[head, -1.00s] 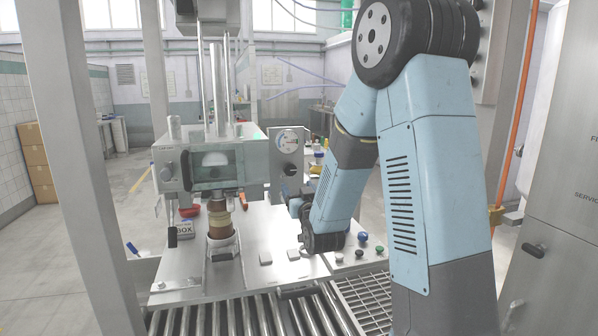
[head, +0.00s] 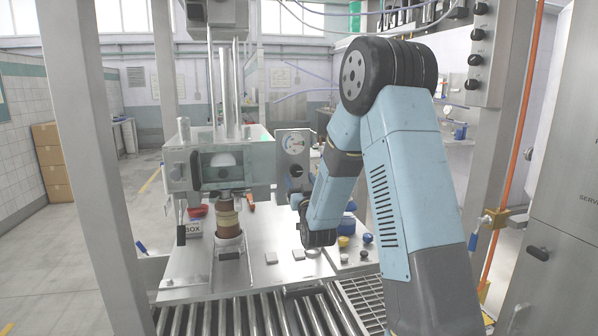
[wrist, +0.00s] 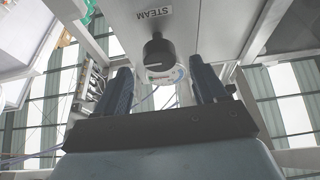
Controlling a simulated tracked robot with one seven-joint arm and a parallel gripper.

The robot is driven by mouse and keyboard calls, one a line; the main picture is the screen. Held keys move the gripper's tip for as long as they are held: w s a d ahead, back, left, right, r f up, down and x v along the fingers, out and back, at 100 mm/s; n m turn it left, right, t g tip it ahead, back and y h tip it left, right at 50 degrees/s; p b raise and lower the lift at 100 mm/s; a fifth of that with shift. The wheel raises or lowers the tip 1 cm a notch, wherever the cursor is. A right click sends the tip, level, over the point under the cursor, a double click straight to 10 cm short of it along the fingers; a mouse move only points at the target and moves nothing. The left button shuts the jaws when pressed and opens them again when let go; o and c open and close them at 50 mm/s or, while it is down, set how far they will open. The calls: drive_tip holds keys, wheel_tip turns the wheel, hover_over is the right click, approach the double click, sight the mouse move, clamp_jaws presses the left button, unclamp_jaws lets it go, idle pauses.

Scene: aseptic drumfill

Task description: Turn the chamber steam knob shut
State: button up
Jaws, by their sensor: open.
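The chamber steam knob (wrist: 158,48) is a black round knob with a flat grip bar, under a STEAM label (wrist: 153,12) in the wrist view. In the head view a dark knob (head: 296,170) sits on the grey panel below a round dial gauge (head: 293,143). My gripper (wrist: 162,88) is open, with its two dark fingers apart and nothing between them. The knob lies beyond the fingertips, roughly centred between them, and no contact shows. In the head view my gripper (head: 297,200) is just below the panel, partly hidden by my wrist.
The filling chamber (head: 220,165) with its glass window stands left of the gauge panel. A frame post (head: 85,150) rises at left. A steel cabinet (head: 565,230) stands at right.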

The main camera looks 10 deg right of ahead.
sight(297, 172)
drive_tip(key=shift+x, duration=2.8)
drive_tip(key=shift+c, duration=0.5)
